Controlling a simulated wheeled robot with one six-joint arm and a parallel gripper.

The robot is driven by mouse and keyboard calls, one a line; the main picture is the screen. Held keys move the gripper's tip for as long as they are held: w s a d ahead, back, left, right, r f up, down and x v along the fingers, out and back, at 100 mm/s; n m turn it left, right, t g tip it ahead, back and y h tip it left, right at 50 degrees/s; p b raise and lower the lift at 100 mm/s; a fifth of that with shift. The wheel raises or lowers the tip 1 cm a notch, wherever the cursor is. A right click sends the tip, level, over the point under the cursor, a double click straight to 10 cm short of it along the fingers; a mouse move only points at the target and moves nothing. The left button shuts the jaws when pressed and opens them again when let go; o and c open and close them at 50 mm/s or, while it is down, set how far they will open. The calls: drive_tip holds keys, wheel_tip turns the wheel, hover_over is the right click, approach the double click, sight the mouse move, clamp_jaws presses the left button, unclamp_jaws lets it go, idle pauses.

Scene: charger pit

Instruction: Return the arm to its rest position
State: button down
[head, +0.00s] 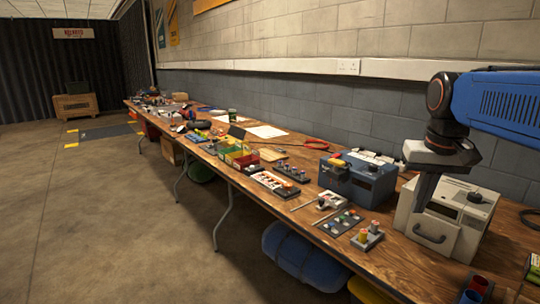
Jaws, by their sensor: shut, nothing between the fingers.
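My arm reaches in from the right edge of the head view, with its blue link and black wrist. My gripper (418,212) hangs below the wrist and points down. Its fingers look shut, with nothing seen between them. It is in front of the left part of a cream metal box (462,238) with a dark handle, and hides some of it. I cannot tell whether the fingertips touch the box or the bench.
A long wooden bench (395,262) runs along the wall. A blue-grey box (352,184), small trays (340,222) and coloured bins (238,155) stand on it. A blue container (303,258) sits below. Open floor (110,220) lies to the left.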

drive_tip(key=s+a+f+n+t, duration=0.1)
drive_tip(key=s+a+f, duration=0.2)
drive_tip(key=s+f, duration=0.5)
drive_tip(key=s+a+f+n+t, duration=0.1)
drive_tip(key=s+a+f, duration=0.2)
drive_tip(key=s+f, duration=0.5)
drive_tip(key=shift+f+t, duration=0.3)
drive_tip(key=shift+f, duration=0.05)
drive_tip(key=shift+w+r, duration=0.1)
drive_tip(key=w+d+r+n+g, duration=0.1)
drive_tip(key=w+d+r, duration=0.4)
drive_tip(key=w+r, duration=0.5)
drive_tip(key=w+d+r+n+g, duration=0.1)
drive_tip(key=w+d+r+n, duration=0.3)
drive_tip(key=w+r, duration=0.6)
drive_tip(key=w+d+r+n+g, duration=0.1)
drive_tip(key=w+d+r+n, duration=0.2)
drive_tip(key=w+d+r, duration=0.4)
drive_tip(key=w+r, duration=0.3)
drive_tip(key=r, duration=0.1)
drive_tip(key=shift+r+g+h, duration=0.15)
drive_tip(key=shift+g+h, duration=0.25)
drive_tip(key=shift+w, duration=0.1)
drive_tip(key=f, duration=0.4)
drive_tip(key=d+f, duration=0.1)
drive_tip(key=f, duration=0.4)
drive_tip(key=w+f, duration=0.1)
drive_tip(key=f, duration=0.4)
drive_tip(key=shift+w+d, duration=0.1)
drive_tip(key=shift+d, duration=0.1)
